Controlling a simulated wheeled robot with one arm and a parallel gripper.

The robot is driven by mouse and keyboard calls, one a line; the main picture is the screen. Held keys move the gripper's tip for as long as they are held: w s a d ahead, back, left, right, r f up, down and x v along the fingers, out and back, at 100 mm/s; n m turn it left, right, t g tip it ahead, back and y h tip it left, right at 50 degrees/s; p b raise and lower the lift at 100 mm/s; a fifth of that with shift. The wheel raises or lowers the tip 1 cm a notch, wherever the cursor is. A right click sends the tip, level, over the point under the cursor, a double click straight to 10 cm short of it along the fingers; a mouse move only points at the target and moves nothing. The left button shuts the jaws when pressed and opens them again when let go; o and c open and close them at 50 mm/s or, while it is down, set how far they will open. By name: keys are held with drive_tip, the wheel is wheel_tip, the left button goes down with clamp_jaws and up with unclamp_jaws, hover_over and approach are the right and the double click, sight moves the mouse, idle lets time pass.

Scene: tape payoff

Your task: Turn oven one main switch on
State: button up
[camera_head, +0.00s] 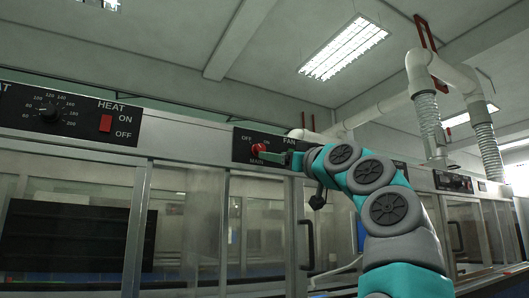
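The main switch (258,149) is a red knob on a black control panel (242,154). The panel reads OFF and FAN above and MAIN below the knob. My arm reaches in from the lower right. My gripper (268,152) is at the right side of the red knob, with its fingers pointing left toward it. The fingers are small and seen from the side and partly behind the arm, so I cannot tell whether they touch or grip the knob. The knob's exact position is too small to read.
A nearer panel at the left has a black HEAT dial (50,112) and a red ON/OFF switch (106,123). Below run glass oven doors with metal frames and a black handle (307,244). More panels (452,181) continue to the right. Large white pipes (440,72) rise behind.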

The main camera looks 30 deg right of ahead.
sight(262, 149)
drive_tip(key=p+x, duration=0.2)
drive_tip(key=x, duration=0.1)
drive_tip(key=r+p+x, duration=0.1)
drive_tip(key=p+x, duration=0.2)
drive_tip(key=shift+d+r, duration=0.2)
drive_tip(key=shift+r, duration=0.05)
drive_tip(key=shift+w+a, duration=0.1)
drive_tip(key=shift+w, duration=0.35)
clamp_jaws()
